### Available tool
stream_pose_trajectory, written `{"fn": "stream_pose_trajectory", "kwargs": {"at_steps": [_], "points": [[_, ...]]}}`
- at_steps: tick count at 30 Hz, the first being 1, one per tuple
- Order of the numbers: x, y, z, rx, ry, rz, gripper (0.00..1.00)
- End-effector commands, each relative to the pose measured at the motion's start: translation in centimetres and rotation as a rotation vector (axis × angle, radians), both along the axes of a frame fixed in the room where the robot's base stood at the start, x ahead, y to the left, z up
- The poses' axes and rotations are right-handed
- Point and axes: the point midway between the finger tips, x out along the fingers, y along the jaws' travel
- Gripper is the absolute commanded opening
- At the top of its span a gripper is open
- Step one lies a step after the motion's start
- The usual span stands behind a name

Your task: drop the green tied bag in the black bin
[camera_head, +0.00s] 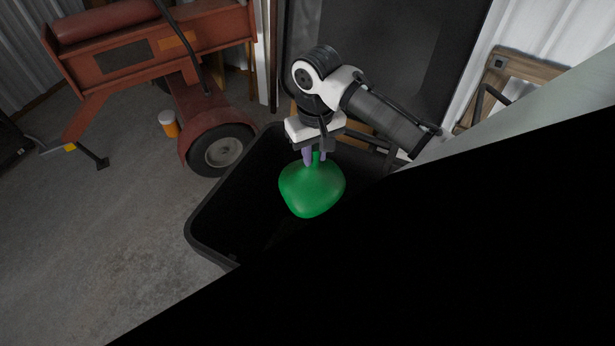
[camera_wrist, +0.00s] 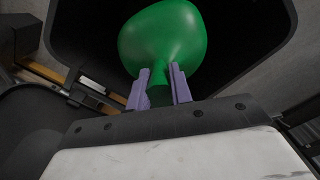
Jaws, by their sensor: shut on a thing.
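The green tied bag (camera_head: 312,189) hangs from my gripper (camera_head: 315,158), which is shut on its narrow tied neck. In the head view the bag is over the open mouth of the black bin (camera_head: 205,245). In the wrist view the round body of the green bag (camera_wrist: 163,38) shows beyond the purple fingers of my gripper (camera_wrist: 158,88), with the dark inside of the black bin (camera_wrist: 240,62) behind it. I cannot tell how far the bag is above the bin's bottom. The right part of the bin is hidden by a large black shape in the head view.
A red wheeled machine (camera_head: 150,45) with a black tire (camera_head: 220,150) stands just left of the bin. A white and orange container (camera_head: 169,124) is on the concrete floor. A dark panel (camera_head: 385,55) stands behind the bin. The floor at lower left is clear.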

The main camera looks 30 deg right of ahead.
Motion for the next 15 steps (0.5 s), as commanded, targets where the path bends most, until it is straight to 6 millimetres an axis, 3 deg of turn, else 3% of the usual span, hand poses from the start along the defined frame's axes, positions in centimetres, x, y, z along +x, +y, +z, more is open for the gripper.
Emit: {"fn": "stream_pose_trajectory", "kwargs": {"at_steps": [3, 11, 12, 15], "points": [[0.00, -0.02, -0.82, -0.001, 0.000, 0.000, 0.00], [0.01, -0.01, -0.72, 0.000, -0.001, 0.000, 0.00], [0.01, -0.01, -0.72, 0.000, -0.001, -0.001, 0.27], [0.01, -0.01, -0.73, 0.000, -0.001, 0.000, 0.40]]}}
